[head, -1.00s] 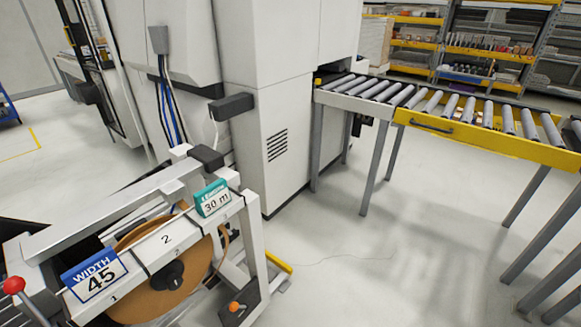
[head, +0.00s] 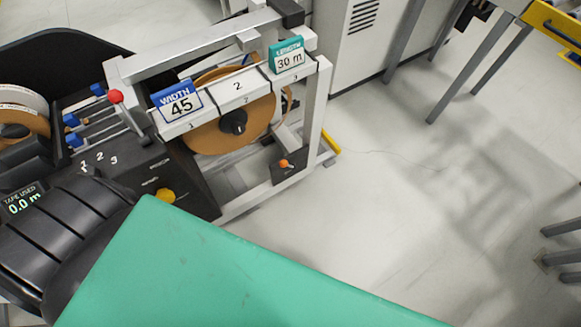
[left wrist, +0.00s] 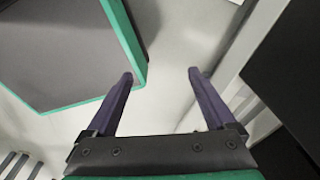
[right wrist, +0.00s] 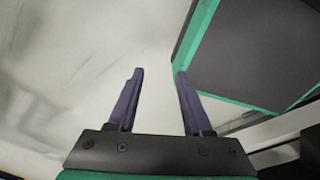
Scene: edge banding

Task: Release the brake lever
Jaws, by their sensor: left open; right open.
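The tape stand holds a large brown roll (head: 215,125) behind a white bar with marks 1, 2 and 3. A red-ball lever (head: 115,97) stands at the stand's left end. A small orange-tipped lever (head: 284,163) sits on a dark plate low at the right end. I cannot tell which of these is the brake lever. My left gripper (left wrist: 160,75) is open and empty in the left wrist view, over bare floor. My right gripper (right wrist: 158,74) is open and empty in the right wrist view. Neither gripper shows in the head view.
A blue WIDTH 45 sign (head: 176,101) and a teal LENGTH 30 m sign (head: 288,58) stand on the bar. A yellow knob (head: 165,196) and a display reading 0.0 m (head: 24,203) are at left. Conveyor legs (head: 470,70) stand at upper right. Floor right of the stand is clear.

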